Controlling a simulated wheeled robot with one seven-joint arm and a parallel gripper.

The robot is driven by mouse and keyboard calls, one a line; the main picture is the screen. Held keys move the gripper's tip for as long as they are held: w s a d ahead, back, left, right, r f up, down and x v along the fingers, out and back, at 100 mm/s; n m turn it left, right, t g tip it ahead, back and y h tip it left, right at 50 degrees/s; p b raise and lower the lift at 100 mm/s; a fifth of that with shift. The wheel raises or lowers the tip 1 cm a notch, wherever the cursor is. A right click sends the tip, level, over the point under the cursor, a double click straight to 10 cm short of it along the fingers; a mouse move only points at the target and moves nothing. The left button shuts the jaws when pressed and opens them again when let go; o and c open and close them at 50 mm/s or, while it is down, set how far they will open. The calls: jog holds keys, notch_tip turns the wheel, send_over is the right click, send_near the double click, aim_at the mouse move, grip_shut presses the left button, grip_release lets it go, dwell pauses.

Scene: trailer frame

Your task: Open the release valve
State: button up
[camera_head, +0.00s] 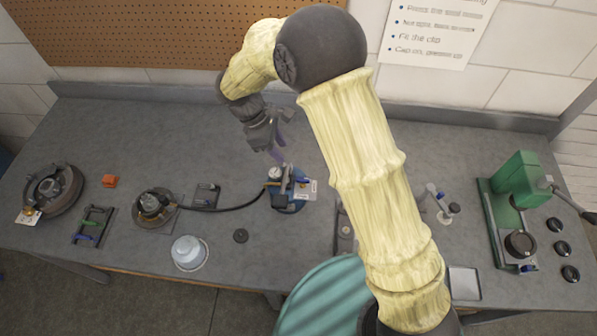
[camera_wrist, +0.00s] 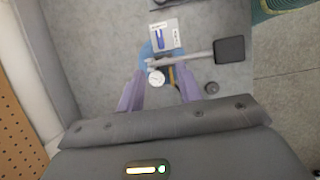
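A small blue pump unit (camera_head: 289,201) stands on the bench under my gripper (camera_head: 277,150), with a black hose running left from it. A round white gauge (camera_head: 275,174) sits on its top. In the wrist view the gauge (camera_wrist: 156,78) lies between and just beyond my purple fingers, which are spread apart and empty. A grey lever with a dark square pad (camera_wrist: 230,50) crosses over the blue unit (camera_wrist: 148,52) there. A small yellow part (camera_wrist: 172,75) shows beside the gauge. I cannot tell which part is the release valve; contact with the unit is not visible.
The hose ends at a round dark fitting (camera_head: 153,206). A wheel hub (camera_head: 52,195), orange block (camera_head: 109,181), clip rack (camera_head: 93,225) and clear dome (camera_head: 189,252) lie left. A green press (camera_head: 515,185) stands right. The back left of the bench (camera_head: 150,120) is clear.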

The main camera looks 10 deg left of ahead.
aim_at(302, 178)
jog(key=p+x, duration=0.4)
jog(key=x, duration=0.9)
jog(key=shift+d+f, duration=0.15)
jog(key=shift+f, duration=0.05)
jog(key=shift+c, duration=0.2)
grip_shut()
